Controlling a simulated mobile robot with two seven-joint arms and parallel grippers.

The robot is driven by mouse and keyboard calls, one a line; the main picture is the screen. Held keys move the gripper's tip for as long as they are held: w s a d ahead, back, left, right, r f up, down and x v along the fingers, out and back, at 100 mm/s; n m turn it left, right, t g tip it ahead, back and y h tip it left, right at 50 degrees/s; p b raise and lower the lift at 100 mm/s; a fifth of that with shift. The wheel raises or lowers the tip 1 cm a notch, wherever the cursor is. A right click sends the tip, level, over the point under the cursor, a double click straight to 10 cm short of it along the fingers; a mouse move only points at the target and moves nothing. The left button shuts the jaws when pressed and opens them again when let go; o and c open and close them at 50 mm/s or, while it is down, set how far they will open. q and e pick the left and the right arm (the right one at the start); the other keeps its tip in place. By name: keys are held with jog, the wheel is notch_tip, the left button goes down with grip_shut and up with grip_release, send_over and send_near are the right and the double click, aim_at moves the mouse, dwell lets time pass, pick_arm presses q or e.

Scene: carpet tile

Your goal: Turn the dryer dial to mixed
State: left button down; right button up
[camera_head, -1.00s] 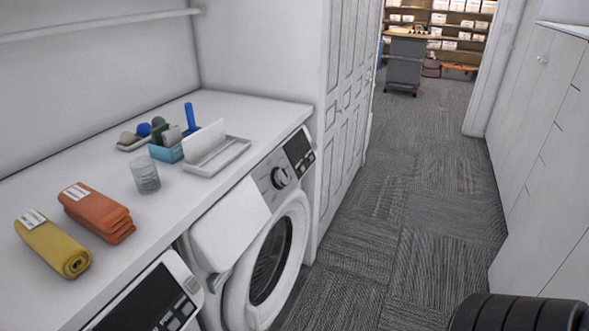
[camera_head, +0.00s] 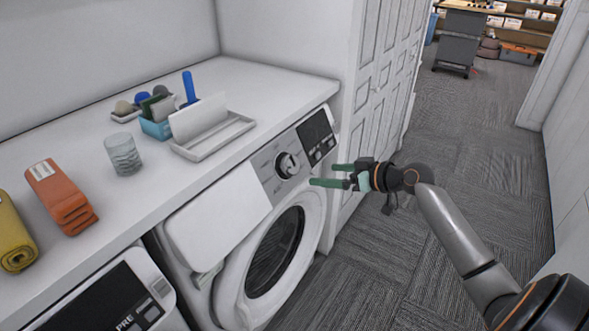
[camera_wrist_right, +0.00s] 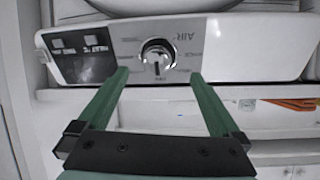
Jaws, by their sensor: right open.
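The dryer (camera_head: 215,225) is a white front-loading machine under the counter, with a round door. Its dial (camera_head: 288,165) is a round dark-and-silver knob on a grey panel, beside a black display (camera_head: 317,135). The dial also shows in the right wrist view (camera_wrist_right: 158,55), where the panel lettering is upside down. My right gripper (camera_head: 322,175) is open, with its two green fingers pointing at the panel. In the wrist view the fingertips (camera_wrist_right: 160,75) lie either side of the dial, short of it, with nothing between them. I cannot read the dial's setting. My left gripper is out of view.
The white counter (camera_head: 270,85) above holds a glass (camera_head: 123,155), an orange towel (camera_head: 62,197), a yellow roll (camera_head: 14,237), a white tray (camera_head: 215,138) and a blue caddy (camera_head: 157,128). Another machine (camera_head: 110,300) stands at lower left. Carpet is free at right.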

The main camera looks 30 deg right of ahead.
aim_at(295, 165)
jog(key=x, duration=0.4)
jog(key=r+x, duration=0.1)
jog(key=x, duration=0.3)
jog(key=w+x, duration=0.1)
jog(key=x, duration=0.3)
jog(key=shift+s+d+r+p, duration=0.1)
jog(key=shift+d+r+p, duration=0.05)
jog(key=shift+r+p, duration=0.25)
jog(key=c, duration=1.3)
jog(key=shift+o, duration=0.2)
